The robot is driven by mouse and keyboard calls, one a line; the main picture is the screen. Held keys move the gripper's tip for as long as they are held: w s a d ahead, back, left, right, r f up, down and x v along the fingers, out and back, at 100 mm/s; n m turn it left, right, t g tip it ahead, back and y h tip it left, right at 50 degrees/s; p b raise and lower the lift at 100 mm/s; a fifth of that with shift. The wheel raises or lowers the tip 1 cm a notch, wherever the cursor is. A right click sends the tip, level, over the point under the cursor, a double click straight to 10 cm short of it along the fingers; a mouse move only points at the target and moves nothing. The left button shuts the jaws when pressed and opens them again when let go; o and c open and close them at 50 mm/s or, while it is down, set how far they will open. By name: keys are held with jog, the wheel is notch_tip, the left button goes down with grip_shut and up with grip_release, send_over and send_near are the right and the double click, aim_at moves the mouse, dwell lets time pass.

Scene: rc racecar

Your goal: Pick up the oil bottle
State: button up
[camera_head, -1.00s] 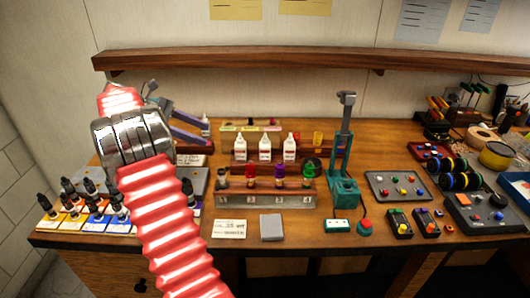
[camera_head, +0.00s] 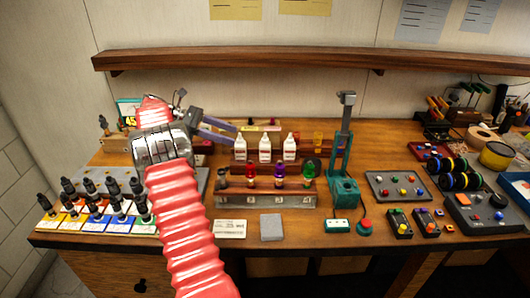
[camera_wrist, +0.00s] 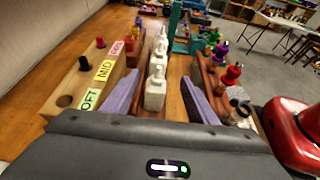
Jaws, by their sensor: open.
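Three white bottles with pointed tips stand upright in a row near the table's middle: a left one (camera_head: 240,149), a middle one (camera_head: 265,149) and a right one (camera_head: 290,148). Which one is the oil bottle I cannot tell. My gripper (camera_head: 231,132) is open and empty, just left of the row and pointing along it. In the wrist view, the nearest white bottle (camera_wrist: 155,89) appears between and a little beyond the two purple fingers. The other bottles line up behind it. Contact with the fingers is not visible.
A wooden block (camera_wrist: 75,92) with labels lies left of the bottles in the wrist view. A rack of coloured shock absorbers (camera_head: 265,198) stands in front of them. A teal press (camera_head: 344,160) stands to their right. Black-capped bottles (camera_head: 95,208) stand front left.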

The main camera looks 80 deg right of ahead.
aim_at(261, 143)
jog(key=x, duration=0.6)
jog(key=shift+s, duration=0.15)
jog(key=shift+s+d+f, duration=0.15)
jog(key=shift+s+f, duration=0.05)
jog(key=shift+s, duration=0.2)
jog(key=shift+x, duration=2.6)
jog(key=shift+d, duration=0.15)
jog(key=shift+c, duration=0.4)
jog(key=c, duration=1.1)
